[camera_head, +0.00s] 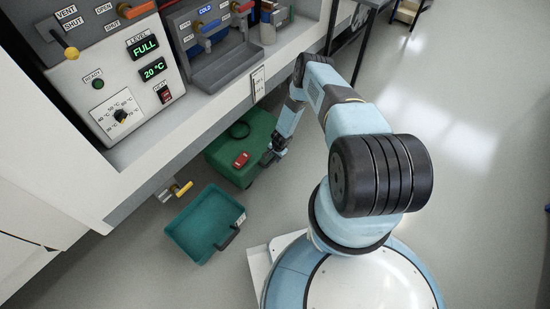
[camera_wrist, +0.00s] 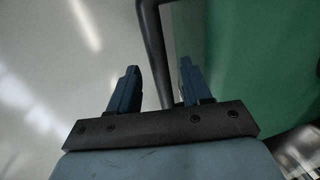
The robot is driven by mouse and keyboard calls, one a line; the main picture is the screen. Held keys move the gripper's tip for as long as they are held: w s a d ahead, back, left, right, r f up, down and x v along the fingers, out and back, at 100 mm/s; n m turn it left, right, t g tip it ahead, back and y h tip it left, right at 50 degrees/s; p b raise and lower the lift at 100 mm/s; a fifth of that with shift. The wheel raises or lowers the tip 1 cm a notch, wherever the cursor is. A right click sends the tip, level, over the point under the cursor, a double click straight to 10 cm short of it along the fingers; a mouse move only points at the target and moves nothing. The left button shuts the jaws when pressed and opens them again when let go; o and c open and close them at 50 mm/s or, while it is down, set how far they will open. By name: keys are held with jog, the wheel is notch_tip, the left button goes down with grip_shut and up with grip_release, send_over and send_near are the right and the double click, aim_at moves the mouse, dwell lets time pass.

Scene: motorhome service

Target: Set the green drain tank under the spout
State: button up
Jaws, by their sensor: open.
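The green drain tank (camera_head: 255,133) lies on the floor beside the service cabinet, with a red cap and a dark round ring on top. The spout (camera_head: 167,193), a short pipe with a yellow-orange handle, sticks out low under the cabinet's edge, to the left of the tank and nearer. My gripper (camera_head: 270,158) is at the tank's right side. In the wrist view my gripper (camera_wrist: 158,88) is open, with a dark bar-like handle (camera_wrist: 153,45) running between its fingers. The tank's green side (camera_wrist: 265,60) fills the right. I cannot tell whether the fingers touch the bar.
An open teal tub (camera_head: 190,235) with a dark handle stands on the floor just below the spout in the picture, left of my base. The cabinet (camera_head: 85,75) with switches and displays overhangs at upper left. A dark-legged table stands at the top. Floor at right is clear.

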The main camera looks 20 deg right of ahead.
jog(key=shift+w+f, duration=0.15)
jog(key=shift+f, duration=0.55)
grip_shut()
dwell(0.3)
